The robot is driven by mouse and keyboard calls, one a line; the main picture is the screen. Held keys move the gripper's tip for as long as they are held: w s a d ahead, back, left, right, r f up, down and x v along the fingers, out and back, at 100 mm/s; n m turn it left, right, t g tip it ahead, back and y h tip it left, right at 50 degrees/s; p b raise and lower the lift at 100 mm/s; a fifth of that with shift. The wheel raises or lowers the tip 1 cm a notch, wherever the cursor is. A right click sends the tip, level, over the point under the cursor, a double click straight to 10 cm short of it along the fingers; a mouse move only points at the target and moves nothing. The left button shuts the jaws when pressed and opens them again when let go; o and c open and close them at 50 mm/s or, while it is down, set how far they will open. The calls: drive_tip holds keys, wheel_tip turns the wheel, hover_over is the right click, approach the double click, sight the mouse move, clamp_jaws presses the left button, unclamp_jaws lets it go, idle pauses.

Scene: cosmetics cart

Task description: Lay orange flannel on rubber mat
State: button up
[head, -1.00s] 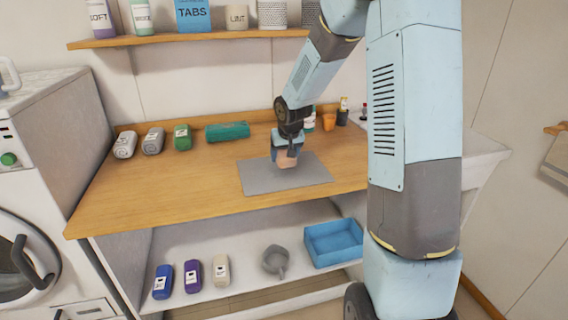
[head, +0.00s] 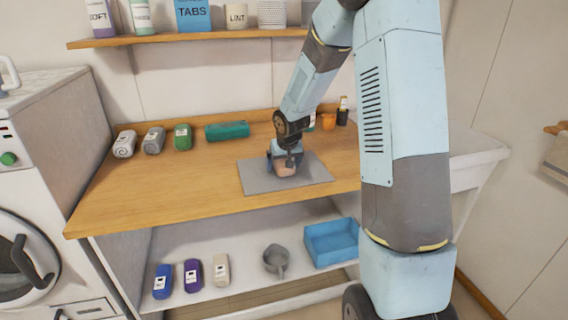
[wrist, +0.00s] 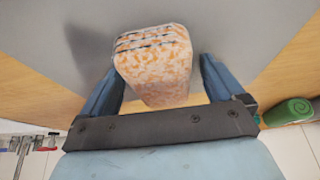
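The orange flannel (head: 284,170), a rolled cloth mottled orange and white, rests on the grey rubber mat (head: 256,183) on the wooden counter. It also shows in the wrist view (wrist: 155,65), with the mat (wrist: 235,30) beneath it. My gripper (head: 285,160) is low over the mat with its fingers spread on either side of the flannel. In the wrist view my gripper (wrist: 160,80) is open. A gap shows between the flannel and the right finger; the left finger is close to it, and I cannot tell whether they touch.
Grey, dark grey and green rolls (head: 183,137) and a teal folded cloth (head: 227,130) lie at the counter's back left. An orange cup (head: 328,121) and dark bottle (head: 342,112) stand behind right. The counter left of the mat is clear. A blue bin (head: 332,243) sits below.

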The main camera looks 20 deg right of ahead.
drive_tip(key=v, duration=1)
drive_tip(key=shift+r, duration=0.25)
drive_tip(key=s+r+h, duration=0.1)
drive_tip(key=s+r, duration=1.1)
drive_tip(key=s, duration=0.5)
drive_tip(key=s+r+y, duration=0.1)
drive_tip(key=s+r, duration=0.1)
drive_tip(key=s, duration=1.3)
drive_tip(key=shift+s+d+t, duration=0.25)
drive_tip(key=shift+d+t, duration=0.05)
drive_tip(key=shift+t, duration=0.1)
drive_tip(key=shift+r, duration=0.1)
